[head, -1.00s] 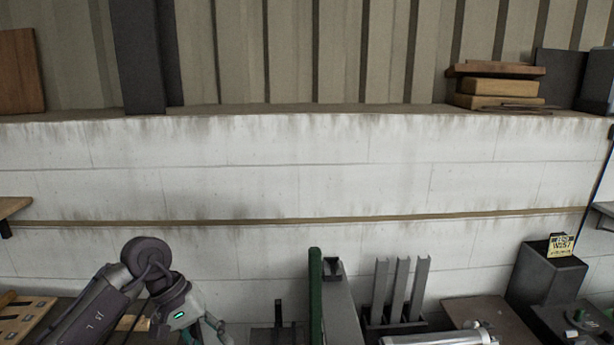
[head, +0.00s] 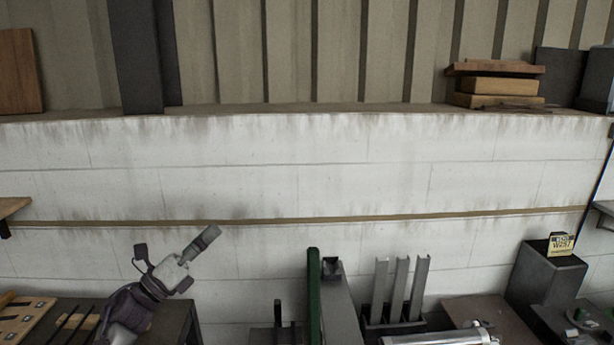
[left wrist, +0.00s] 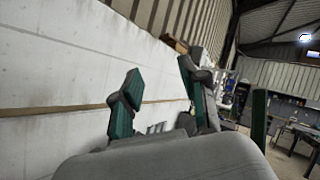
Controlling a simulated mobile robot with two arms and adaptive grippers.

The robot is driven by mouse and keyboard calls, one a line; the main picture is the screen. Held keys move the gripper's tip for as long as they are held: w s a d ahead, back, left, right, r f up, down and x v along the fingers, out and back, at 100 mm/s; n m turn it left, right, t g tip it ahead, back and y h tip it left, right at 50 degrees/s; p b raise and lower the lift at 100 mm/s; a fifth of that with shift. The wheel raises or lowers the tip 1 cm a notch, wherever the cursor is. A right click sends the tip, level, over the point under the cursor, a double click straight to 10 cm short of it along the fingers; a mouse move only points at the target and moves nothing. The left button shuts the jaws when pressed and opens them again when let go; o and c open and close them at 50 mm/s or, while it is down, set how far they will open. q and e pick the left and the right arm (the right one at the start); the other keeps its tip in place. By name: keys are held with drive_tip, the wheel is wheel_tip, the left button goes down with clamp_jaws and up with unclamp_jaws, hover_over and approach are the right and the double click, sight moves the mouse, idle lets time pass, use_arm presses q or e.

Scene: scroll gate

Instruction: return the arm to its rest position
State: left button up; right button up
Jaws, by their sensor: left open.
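My left gripper (head: 174,246) is at the lower left of the head view, raised in front of the white block wall. Its fingers are spread apart and nothing is between them. In the left wrist view the left gripper (left wrist: 160,95) shows its dark fingers with green pads, apart and empty, with the wall beyond. My right gripper does not show.
A green upright bar (head: 314,290) and several grey metal channels (head: 398,290) stand at the bottom centre. A dark box (head: 545,275) with a yellow card (head: 561,244) is at right. A wooden rack (head: 22,318) lies at lower left. Open wall is above.

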use_arm(q)
drive_tip(key=w+a+f+n+t+y, duration=0.3)
drive_tip(key=a+n+y, duration=0.5)
drive_tip(key=n, duration=0.9)
drive_tip(key=w+a+f+n+t+y, duration=0.1)
drive_tip(key=w+a+f+n+y, duration=0.4)
drive_tip(key=n+y, duration=0.8)
drive_tip(key=s+f+n+g+h+b, duration=0.25)
drive_tip(key=s+f+b, duration=0.2)
drive_tip(key=f, duration=1.45)
drive_tip(key=s+f+n+g+h+b, duration=0.1)
drive_tip(key=s+f+n+g+b, duration=0.3)
drive_tip(key=f, duration=1.4)
drive_tip(key=s+d+f+g+b, duration=0.3)
drive_tip(key=s+f+b, duration=0.1)
drive_tip(key=s+f, duration=1.1)
drive_tip(key=s+d+f+g+b, duration=0.2)
drive_tip(key=s+f+g+b, duration=0.15)
drive_tip(key=s+f, duration=1.15)
drive_tip(key=s+d+f+g+b, duration=0.2)
drive_tip(key=s+f+g+b, duration=0.1)
drive_tip(key=s+f, duration=0.7)
drive_tip(key=s+d+f+g+b, duration=0.3)
drive_tip(key=s+f, duration=0.8)
drive_tip(key=s, duration=0.8)
drive_tip(key=shift+f+h, duration=0.15)
drive_tip(key=shift+h, duration=0.2)
